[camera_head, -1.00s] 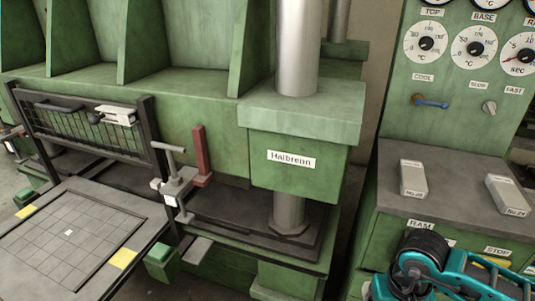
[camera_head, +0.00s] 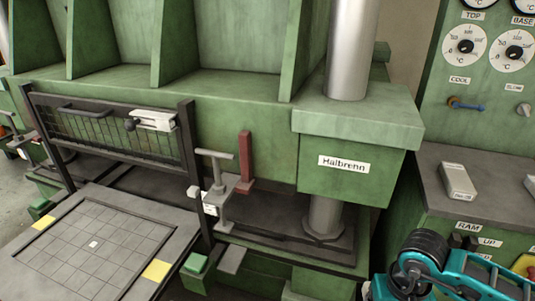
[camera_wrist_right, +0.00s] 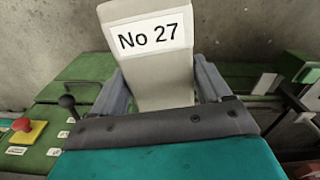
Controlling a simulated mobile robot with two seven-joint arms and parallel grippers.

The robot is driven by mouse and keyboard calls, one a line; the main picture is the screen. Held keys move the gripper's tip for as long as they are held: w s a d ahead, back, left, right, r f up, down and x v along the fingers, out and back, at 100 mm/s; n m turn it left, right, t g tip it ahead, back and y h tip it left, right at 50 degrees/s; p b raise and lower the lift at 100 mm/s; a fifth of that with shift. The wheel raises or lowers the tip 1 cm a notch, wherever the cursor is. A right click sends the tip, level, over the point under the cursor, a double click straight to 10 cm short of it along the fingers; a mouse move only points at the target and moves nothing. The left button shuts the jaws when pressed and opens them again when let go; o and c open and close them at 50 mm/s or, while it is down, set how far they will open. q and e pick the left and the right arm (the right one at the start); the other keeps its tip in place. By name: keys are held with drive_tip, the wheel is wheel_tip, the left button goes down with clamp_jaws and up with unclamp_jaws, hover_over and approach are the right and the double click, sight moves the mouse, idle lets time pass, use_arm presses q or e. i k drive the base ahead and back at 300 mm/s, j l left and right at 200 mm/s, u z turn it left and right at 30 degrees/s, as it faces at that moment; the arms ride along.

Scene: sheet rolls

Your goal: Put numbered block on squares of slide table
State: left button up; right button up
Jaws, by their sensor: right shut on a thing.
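My right gripper (camera_wrist_right: 162,88) is shut on a pale grey block labelled "No 27" (camera_wrist_right: 150,75), with one finger on each side of it. In the head view my right arm shows at the bottom right, and the held block is hidden. The slide table (camera_head: 185,228) is at the lower left. Its grid of squares (camera_head: 70,262) has a small white mark (camera_head: 94,244) and is otherwise bare in view. Another pale block (camera_head: 457,181) lies on the grey console top at the right; its number is too small to read surely. My left gripper is out of view.
A mesh guard (camera_head: 115,135) stands behind the slide table. A clamp with a T-handle (camera_head: 220,188) and a red post (camera_head: 246,162) stand right of it. The green press block labelled "Halbrenn" (camera_head: 345,165) lies between the table and the console (camera_head: 500,175).

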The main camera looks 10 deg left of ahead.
sight(94, 244)
drive_tip(key=j+z, duration=0.15)
drive_tip(key=j, duration=2.2)
drive_tip(key=j+z, duration=0.15)
drive_tip(key=j, duration=2.8)
